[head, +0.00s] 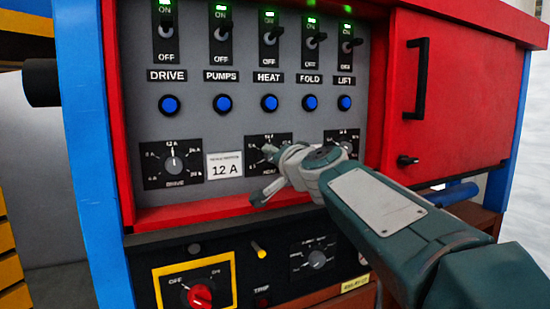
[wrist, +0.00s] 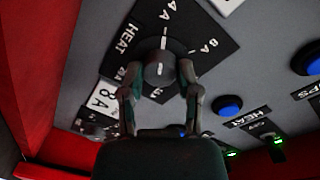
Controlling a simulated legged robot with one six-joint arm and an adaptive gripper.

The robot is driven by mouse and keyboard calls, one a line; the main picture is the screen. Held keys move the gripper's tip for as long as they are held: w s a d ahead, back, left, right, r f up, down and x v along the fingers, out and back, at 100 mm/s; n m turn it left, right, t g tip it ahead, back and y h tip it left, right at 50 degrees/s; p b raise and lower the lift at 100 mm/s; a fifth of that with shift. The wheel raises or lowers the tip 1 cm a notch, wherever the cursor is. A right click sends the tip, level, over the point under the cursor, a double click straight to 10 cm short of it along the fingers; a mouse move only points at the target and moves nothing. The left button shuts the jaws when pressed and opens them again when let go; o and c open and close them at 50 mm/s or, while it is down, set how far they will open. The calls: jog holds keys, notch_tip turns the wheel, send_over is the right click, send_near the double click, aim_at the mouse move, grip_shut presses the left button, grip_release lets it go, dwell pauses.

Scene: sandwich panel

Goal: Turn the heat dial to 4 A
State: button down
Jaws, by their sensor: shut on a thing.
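The heat dial (wrist: 160,62) is a dark round knob with a white mark, on a black plate lettered HEAT, seen at the top middle of the wrist view. Its white mark points up in that view, roughly toward the 4 A lettering; the exact setting is hard to tell. My gripper (wrist: 160,75) has one finger on each side of the knob and is shut on it. In the head view my gripper (head: 272,172) reaches the panel from the lower right. It covers the knob and part of the HEAT plate (head: 256,143).
The drive dial (head: 174,165) and a 12 A placard (head: 225,170) lie left of my gripper; the lift dial (head: 345,146) is to the right. Blue buttons (head: 269,103) and switches are above. A red ledge (head: 190,212) juts below. A red handled door (head: 455,90) is at right.

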jog(key=shift+f, duration=0.35)
jog(key=shift+c, duration=1.5)
grip_release()
jog(key=shift+w+a, duration=0.1)
jog(key=shift+r, duration=0.15)
jog(key=shift+s+r, duration=0.1)
jog(key=shift+s, duration=0.2)
jog(key=v, duration=1.1)
jog(key=shift+s, duration=0.2)
